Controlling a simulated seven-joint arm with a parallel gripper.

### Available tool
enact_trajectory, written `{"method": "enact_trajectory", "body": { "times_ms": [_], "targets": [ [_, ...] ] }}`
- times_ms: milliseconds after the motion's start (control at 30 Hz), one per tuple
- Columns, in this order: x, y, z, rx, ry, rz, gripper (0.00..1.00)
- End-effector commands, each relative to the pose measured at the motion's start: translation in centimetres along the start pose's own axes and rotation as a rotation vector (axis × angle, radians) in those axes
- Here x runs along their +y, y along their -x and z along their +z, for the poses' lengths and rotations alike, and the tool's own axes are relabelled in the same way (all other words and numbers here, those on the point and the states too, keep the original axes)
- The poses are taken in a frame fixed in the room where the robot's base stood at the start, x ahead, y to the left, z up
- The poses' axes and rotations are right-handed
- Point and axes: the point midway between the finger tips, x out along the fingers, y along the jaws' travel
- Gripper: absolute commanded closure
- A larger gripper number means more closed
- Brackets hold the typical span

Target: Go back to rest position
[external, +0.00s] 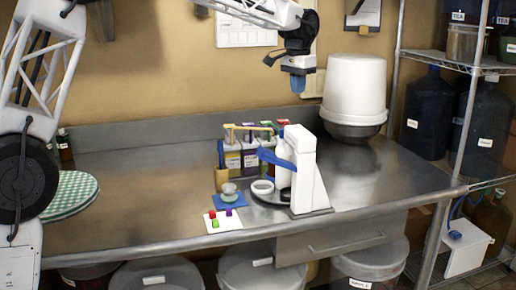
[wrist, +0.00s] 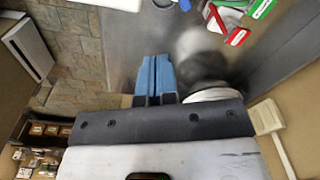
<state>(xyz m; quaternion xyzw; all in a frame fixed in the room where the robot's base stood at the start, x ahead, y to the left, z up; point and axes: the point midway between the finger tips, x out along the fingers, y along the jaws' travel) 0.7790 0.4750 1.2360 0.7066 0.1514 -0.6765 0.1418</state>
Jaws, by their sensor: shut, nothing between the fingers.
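My gripper (external: 298,84) is high above the steel counter in the external view, pointing down, clear of everything on the counter. Its blue fingers show closed together in the wrist view (wrist: 154,78), with nothing between them. The arm reaches across the top of the external view from the left.
On the steel counter (external: 120,225) stand a white machine with a blue lever (external: 305,175), several bottles (external: 250,155), a white card with small coloured blocks (external: 222,220), and a white bucket upside down on a dark bowl (external: 355,85). A wire shelf (external: 455,60) is at right. The counter's right part is clear.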

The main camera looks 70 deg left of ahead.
Motion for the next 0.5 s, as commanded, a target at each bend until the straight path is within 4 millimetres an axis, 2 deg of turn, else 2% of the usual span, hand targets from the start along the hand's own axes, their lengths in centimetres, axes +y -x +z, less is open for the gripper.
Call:
{"method": "enact_trajectory", "body": {
  "times_ms": [100,500],
  "targets": [
    [2.9,1.1,2.5,0.010,-0.024,0.000,1.00],
    [11.1,3.5,11.6,0.041,-0.094,0.004,1.00]
  ]
}}
